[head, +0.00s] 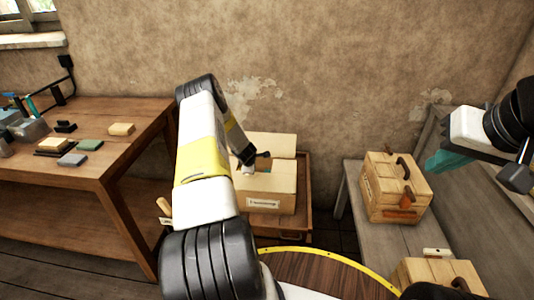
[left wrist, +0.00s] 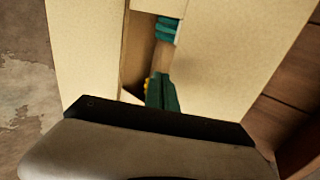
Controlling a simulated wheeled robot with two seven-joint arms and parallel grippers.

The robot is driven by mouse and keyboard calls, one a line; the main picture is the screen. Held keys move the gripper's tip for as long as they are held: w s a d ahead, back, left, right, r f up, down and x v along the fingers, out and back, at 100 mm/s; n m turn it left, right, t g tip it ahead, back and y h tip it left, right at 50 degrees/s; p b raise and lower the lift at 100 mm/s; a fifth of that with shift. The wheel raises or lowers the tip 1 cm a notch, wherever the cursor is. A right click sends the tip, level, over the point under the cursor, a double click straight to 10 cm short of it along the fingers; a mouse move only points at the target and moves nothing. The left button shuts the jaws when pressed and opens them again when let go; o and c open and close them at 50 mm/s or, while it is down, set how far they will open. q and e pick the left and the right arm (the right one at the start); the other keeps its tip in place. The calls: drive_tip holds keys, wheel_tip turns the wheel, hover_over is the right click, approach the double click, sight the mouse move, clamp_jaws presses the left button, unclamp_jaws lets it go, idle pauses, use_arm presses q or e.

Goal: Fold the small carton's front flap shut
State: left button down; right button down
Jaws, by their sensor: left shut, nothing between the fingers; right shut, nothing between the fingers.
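The small carton (head: 283,200) stands below the wall with a label on its front. Its back flap (head: 272,143) stands up. A pale panel at the top front, apparently the front flap (head: 270,183), lies over part of the opening; its exact angle is unclear. My left gripper (head: 247,158) is at the carton's opening, partly hidden by its own arm. In the left wrist view, its green fingers (left wrist: 161,92) are shut and empty over a narrow gap between two pale panels. Something teal (left wrist: 167,28) shows inside. My right gripper (head: 440,162) is shut and empty, far right of the carton.
The carton rests on a low wooden stand (head: 303,215). A wooden case (head: 393,190) with dark handles sits on a grey bench at right, with another box (head: 437,275) nearer. A workbench (head: 100,165) with small blocks stands at left. A yellow-rimmed round top (head: 330,275) is in front.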

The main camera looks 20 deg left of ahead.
use_arm(q)
drive_tip(key=shift+w+f, duration=0.2)
drive_tip(key=shift+f, duration=0.6)
drive_tip(key=shift+r, duration=0.1)
wheel_tip(320, 180, up, 15)
drive_tip(key=s+d+r+m+h, duration=0.1)
drive_tip(key=s+d+r+m, duration=0.15)
drive_tip(key=d+r, duration=0.45)
drive_tip(key=s+d+r+m+h, duration=0.1)
drive_tip(key=d+r+m, duration=0.25)
drive_tip(key=r, duration=0.75)
drive_tip(key=s+d+r+m+h, duration=0.1)
drive_tip(key=s+d+r+m, duration=0.4)
drive_tip(key=s+d+r, duration=0.5)
drive_tip(key=s+d+r+m+h, duration=0.1)
drive_tip(key=s+d+r+m, duration=0.3)
drive_tip(key=s+r, duration=0.5)
drive_tip(key=s+d+f+m, duration=0.1)
drive_tip(key=s+m, duration=0.2)
drive_tip(key=s, duration=0.6)
drive_tip(key=s+d+f+m, duration=0.1)
drive_tip(key=s+m, duration=0.2)
drive_tip(key=s, duration=0.7)
drive_tip(key=shift+f+g, duration=0.25)
drive_tip(key=shift+g, duration=0.15)
